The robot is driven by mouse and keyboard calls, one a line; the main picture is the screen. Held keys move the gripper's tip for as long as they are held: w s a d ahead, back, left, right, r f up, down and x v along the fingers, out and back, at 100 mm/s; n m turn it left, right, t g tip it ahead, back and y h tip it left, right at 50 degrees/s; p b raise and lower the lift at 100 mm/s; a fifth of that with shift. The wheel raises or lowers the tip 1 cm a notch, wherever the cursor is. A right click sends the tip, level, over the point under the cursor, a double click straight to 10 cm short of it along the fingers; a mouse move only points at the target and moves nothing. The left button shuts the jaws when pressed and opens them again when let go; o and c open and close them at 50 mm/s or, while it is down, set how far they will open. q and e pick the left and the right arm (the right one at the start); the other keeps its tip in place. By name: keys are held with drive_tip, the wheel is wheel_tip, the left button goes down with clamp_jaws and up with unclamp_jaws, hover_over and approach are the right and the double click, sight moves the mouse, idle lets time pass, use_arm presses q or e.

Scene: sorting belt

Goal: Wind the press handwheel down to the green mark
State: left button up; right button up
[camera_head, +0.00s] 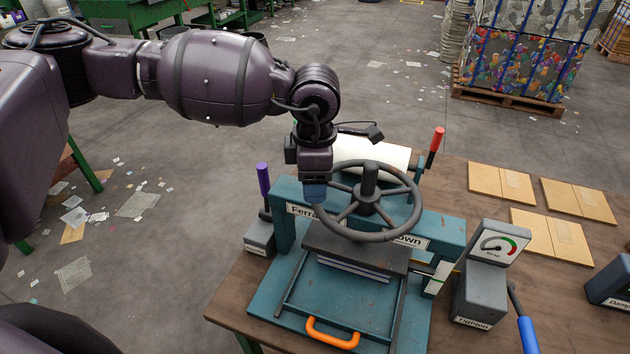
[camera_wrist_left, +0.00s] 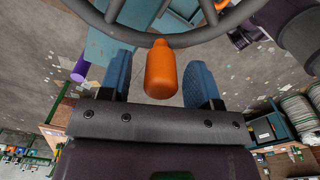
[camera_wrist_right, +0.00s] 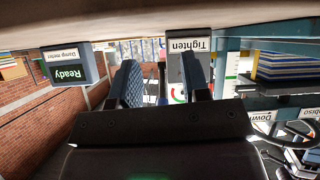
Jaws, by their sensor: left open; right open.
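The press handwheel (camera_head: 395,235) is a dark spoked wheel on top of the teal press (camera_head: 455,235). Its rim also crosses the top of the left wrist view (camera_wrist_left: 225,25). An orange knob (camera_wrist_left: 161,72) joined to the rim stands between the two fingers of my left gripper (camera_wrist_left: 161,85). That gripper is open, with visible gaps beside the knob; in the head view it is at the wheel's left rim (camera_head: 316,192) and hides the knob. A white scale (camera_head: 438,278) with a green mark is on the press's right post. My right gripper (camera_wrist_right: 165,85) is open and empty, seen only in its wrist view.
A gauge box labelled Tighten (camera_head: 482,285) and a blue-handled lever (camera_head: 527,332) stand right of the press. A purple-handled lever (camera_head: 263,180) is left, a red-handled one (camera_head: 435,147) behind. An orange handle (camera_head: 332,336) sticks out in front. Flat wooden boards (camera_head: 500,183) lie at the right.

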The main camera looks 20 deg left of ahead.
use_arm(q)
drive_tip(key=shift+f, duration=0.7)
clamp_jaws()
